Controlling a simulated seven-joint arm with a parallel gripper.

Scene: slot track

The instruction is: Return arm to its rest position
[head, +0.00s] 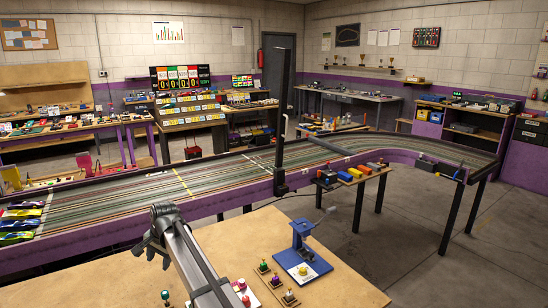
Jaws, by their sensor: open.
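My arm reaches up from the bottom edge of the head view, above the wooden table (345,285). My gripper (150,253) is at the arm's far end, to the left of the wrist, near the table's back edge and the purple side of the slot track (115,228). It looks open, and I see nothing between its dark fingers. The arm hides part of the table behind it.
A blue stand (302,252) is on the table, right of my arm. Small coloured knobs on bases (275,278) stand between them. A red-topped knob (241,285) is close beside my arm. A dark post (281,120) rises at the track's near edge.

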